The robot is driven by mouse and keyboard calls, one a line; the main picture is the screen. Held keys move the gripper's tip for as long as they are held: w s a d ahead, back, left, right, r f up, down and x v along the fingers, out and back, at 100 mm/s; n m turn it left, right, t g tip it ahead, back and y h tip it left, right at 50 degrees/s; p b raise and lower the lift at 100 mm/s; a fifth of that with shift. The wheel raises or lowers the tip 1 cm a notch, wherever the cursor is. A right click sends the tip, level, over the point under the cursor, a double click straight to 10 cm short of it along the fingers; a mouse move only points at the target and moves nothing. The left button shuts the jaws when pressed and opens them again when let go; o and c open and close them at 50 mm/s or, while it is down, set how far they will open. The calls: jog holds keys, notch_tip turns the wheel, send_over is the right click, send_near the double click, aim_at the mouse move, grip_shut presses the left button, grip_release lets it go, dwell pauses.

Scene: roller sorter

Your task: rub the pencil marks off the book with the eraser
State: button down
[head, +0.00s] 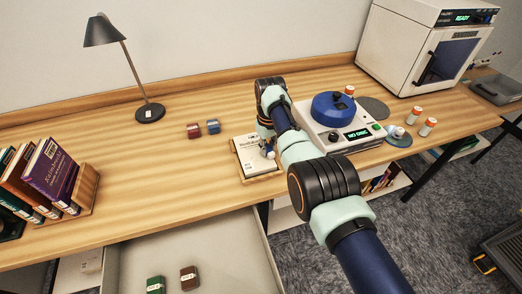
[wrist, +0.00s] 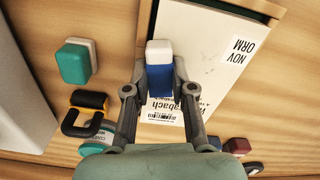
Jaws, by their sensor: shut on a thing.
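The white book (head: 252,150) lies in a shallow wooden tray (head: 264,179) on the bench. In the wrist view the book's pale cover (wrist: 195,50) carries a barcode, print and a label reading NOV ORM. Small faint specks show on the cover; I cannot tell whether they are pencil marks. My gripper (wrist: 158,88) is shut on the eraser (wrist: 159,52), a block with a white end and blue sleeve. The eraser is over the book near its left edge in the wrist view. I cannot tell whether it touches the cover. My gripper and arm hide part of the book.
Small red (head: 194,130) and blue (head: 213,126) blocks lie left of the book. A machine with a blue lid (head: 333,108) stands to its right. A lamp (head: 149,112) and a book rack (head: 86,187) stand further left. An open drawer (head: 225,258) juts out in front.

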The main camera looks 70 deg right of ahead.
aim_at(269, 149)
jog(key=shift+s+d+f, duration=0.1)
jog(key=shift+s, duration=0.05)
jog(key=shift+r+p, duration=0.45)
jog(key=shift+p, duration=0.1)
notch_tip(269, 149, up, 5)
jog(key=p, duration=0.4)
jog(key=shift+r+p, duration=0.1)
jog(key=shift+p, duration=0.3)
notch_tip(269, 149, up, 3)
jog(key=p, duration=0.3)
jog(key=shift+r, duration=0.1)
